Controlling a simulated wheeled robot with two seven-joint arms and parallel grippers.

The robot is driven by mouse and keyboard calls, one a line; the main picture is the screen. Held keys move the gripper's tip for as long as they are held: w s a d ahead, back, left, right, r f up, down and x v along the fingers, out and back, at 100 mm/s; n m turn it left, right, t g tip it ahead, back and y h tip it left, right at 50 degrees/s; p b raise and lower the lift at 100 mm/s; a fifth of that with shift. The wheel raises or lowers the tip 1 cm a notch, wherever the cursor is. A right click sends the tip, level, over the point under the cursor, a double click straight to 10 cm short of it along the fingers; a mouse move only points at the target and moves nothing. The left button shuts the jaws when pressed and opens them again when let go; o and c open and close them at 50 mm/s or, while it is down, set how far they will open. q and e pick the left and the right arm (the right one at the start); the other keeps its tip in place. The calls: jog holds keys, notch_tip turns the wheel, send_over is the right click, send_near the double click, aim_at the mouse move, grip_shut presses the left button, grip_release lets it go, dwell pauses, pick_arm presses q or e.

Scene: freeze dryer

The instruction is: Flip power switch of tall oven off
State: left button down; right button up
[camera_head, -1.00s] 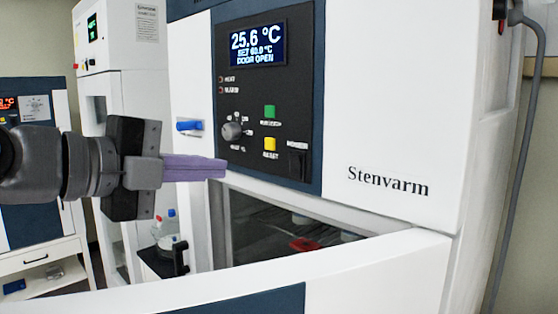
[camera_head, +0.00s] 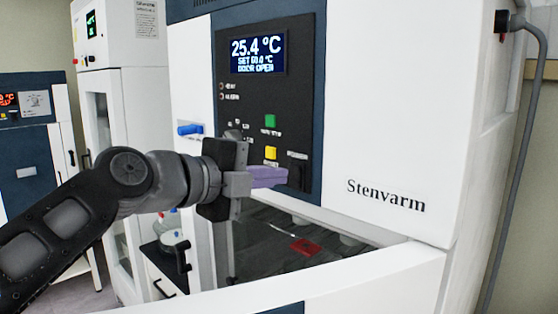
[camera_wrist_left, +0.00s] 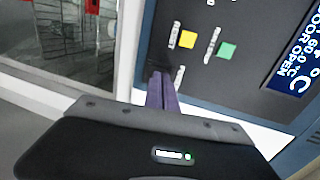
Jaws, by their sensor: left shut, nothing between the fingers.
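The tall oven (camera_head: 385,120), marked Stenvarm, has a dark control panel (camera_head: 265,103) with a lit display (camera_head: 257,54) reading 25.4 °C, SET 60.0 °C and DOOR OPEN. The black power switch (camera_head: 298,174) is at the panel's lower right, close to my fingertips; its position is unclear. My left gripper (camera_head: 285,176) is shut and empty, its purple fingers pointing at the switch. In the left wrist view, the shut fingers (camera_wrist_left: 160,88) lie over the panel's lower edge beside a small label, hiding most of the switch; contact cannot be told. My right gripper is out of view.
A green button (camera_head: 270,121) and a yellow button (camera_head: 271,152) sit just above the fingers. A blue handle (camera_head: 190,129) is left of the panel. Below, the open chamber holds a red item (camera_head: 304,246). A grey cable (camera_head: 527,140) hangs at right.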

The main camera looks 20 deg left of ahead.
pick_arm(q)
jog(key=shift+w+d+r, duration=0.1)
jog(key=shift+w+d, duration=0.2)
jog(key=shift+w, duration=0.45)
jog(key=shift+w+d+b, duration=0.1)
jog(key=shift+w+b, duration=0.1)
jog(key=shift+b, duration=0.25)
jog(key=shift+w+r, duration=0.1)
jog(key=shift+r, duration=0.05)
